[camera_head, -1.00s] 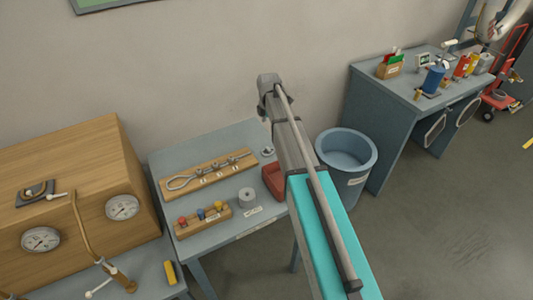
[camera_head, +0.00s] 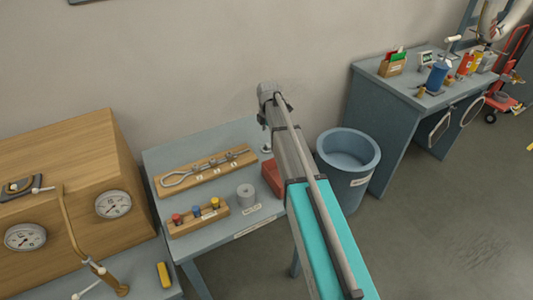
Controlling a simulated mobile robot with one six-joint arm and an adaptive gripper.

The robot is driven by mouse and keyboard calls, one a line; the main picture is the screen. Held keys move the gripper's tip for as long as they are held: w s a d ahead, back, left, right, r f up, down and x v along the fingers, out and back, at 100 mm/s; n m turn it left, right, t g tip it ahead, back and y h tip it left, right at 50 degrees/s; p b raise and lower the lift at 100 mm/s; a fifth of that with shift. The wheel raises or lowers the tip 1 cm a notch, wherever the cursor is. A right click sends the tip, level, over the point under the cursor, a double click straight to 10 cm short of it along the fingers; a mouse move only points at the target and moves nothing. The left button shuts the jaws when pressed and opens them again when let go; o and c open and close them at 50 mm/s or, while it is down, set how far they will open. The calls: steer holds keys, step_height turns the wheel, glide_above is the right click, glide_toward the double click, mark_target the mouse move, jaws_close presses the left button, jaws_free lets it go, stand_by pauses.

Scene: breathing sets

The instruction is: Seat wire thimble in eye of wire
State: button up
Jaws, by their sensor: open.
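A wire rope with an eye (camera_head: 176,180) at its left end lies on a wooden board (camera_head: 238,163) at the back of the small grey table (camera_head: 210,235). Several metal clamps sit along the wire. A small metal piece (camera_head: 266,149) lies at the table's back right, close beside my arm in the picture. It may be the thimble, but it is too small to tell. My arm crosses the middle of the view and hides the table's right side. My gripper does not show.
A wooden cabinet with gauges (camera_head: 70,180) stands left. A blue bin (camera_head: 347,165) and workbench (camera_head: 400,100) stand right. Floor is open at lower right.

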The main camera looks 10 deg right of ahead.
mark_target(268, 145)
steer(key=shift+f+b, duration=0.45)
steer(key=shift+f, duration=0.3)
steer(key=shift+w+d+f+b, duration=0.1)
steer(key=shift+f+b, duration=1.2)
steer(key=shift+w+f+b, duration=0.1)
steer(key=shift+f+b, duration=1.2)
steer(key=shift+c, duration=0.2)
jaws_close()
steer(key=shift+r, duration=0.25)
